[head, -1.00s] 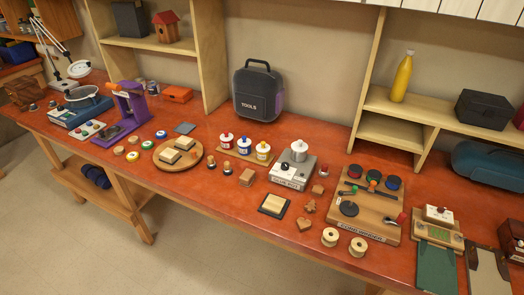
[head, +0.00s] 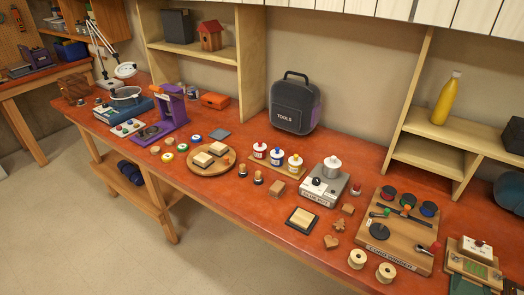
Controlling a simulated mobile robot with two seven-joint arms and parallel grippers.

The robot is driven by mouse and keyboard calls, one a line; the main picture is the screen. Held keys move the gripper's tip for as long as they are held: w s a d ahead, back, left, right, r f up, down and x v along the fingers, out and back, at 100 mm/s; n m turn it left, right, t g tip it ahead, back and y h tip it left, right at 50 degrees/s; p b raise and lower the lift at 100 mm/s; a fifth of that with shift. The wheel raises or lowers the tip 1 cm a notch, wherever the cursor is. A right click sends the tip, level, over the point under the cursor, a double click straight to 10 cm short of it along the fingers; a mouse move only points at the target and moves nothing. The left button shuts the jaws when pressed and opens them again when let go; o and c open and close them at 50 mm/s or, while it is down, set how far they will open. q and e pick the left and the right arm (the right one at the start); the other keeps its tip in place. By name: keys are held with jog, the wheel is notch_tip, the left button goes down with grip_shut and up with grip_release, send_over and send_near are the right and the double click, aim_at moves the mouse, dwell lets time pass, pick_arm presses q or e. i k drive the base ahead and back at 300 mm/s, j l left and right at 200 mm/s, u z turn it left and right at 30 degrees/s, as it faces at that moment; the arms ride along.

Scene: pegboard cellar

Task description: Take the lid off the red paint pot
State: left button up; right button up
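The red paint pot (head: 260,151) is a small white jar with a red band and a red top, and it stands upright on a thin wooden strip. Its lid appears to be on, though it is small in the picture. Beside it on the same strip stand a blue paint pot (head: 276,157) and a yellow paint pot (head: 294,164). Neither of my grippers is in the head view.
A black tool case (head: 295,106) stands behind the paint pots. A glue pot unit (head: 324,186) is to their right, a round wooden board (head: 212,172) to their left. Two dark-based stamps (head: 250,176) stand in front.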

aim_at(260, 146)
jog(key=j+z, duration=0.15)
jog(key=z, duration=0.3)
jog(key=i+j+z, duration=0.1)
jog(key=z, duration=0.35)
jog(key=j+z, duration=0.25)
jog(key=j, duration=0.3)
jog(key=k+j+z, duration=0.1)
jog(key=j+z, duration=0.15)
jog(key=j, duration=0.3)
